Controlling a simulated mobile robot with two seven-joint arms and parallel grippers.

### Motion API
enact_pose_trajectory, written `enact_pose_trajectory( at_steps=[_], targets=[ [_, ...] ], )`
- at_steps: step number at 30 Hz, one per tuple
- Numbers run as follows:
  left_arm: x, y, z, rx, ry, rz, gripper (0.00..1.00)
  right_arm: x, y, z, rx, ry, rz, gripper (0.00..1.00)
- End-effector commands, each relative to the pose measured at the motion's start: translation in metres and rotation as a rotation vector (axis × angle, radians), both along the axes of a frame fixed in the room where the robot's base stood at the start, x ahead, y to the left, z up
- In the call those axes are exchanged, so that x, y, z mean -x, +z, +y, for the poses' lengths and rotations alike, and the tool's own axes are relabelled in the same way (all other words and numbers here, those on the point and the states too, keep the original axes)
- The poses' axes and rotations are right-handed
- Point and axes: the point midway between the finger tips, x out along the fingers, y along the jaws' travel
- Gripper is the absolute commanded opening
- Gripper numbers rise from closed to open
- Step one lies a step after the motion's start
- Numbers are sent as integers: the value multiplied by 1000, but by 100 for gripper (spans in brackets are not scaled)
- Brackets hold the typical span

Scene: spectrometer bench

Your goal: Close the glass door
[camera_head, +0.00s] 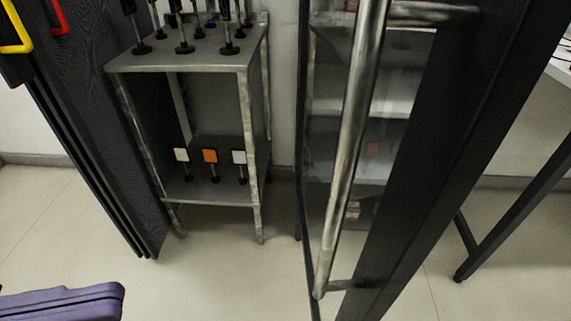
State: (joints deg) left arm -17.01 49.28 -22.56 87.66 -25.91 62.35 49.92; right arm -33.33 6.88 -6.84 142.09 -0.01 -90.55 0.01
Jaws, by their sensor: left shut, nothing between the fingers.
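The glass door (404,110) stands right of centre, with a clear pane in a dark frame (470,130). It is seen at a steep angle and appears to stand open. A long metal bar handle (348,150) runs up its near face; its upper end is cut off by the picture's top. My right gripper is not in view.
A metal shelf stand (185,64) holding several black posts stands behind, left of the door. Its lower shelf (212,192) carries white and orange plates. A dark textured panel (100,110) is at left, a table leg (515,215) at right. The floor (230,285) between gripper and door is clear.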

Motion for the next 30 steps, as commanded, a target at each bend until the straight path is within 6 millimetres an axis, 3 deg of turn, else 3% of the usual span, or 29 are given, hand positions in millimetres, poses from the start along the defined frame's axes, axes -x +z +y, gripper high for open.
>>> enact_pose_trajectory(
  at_steps=[5,18,24,30],
  targets=[
    [-8,3,-24,5,0,-4,0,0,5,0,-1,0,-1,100],
    [-38,3,-108,5,2,-3,0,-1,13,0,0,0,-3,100],
    [-44,2,-126,3,1,-2,0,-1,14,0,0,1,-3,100],
    [-45,1,-130,0,1,-2,0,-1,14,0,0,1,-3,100]
  ],
)
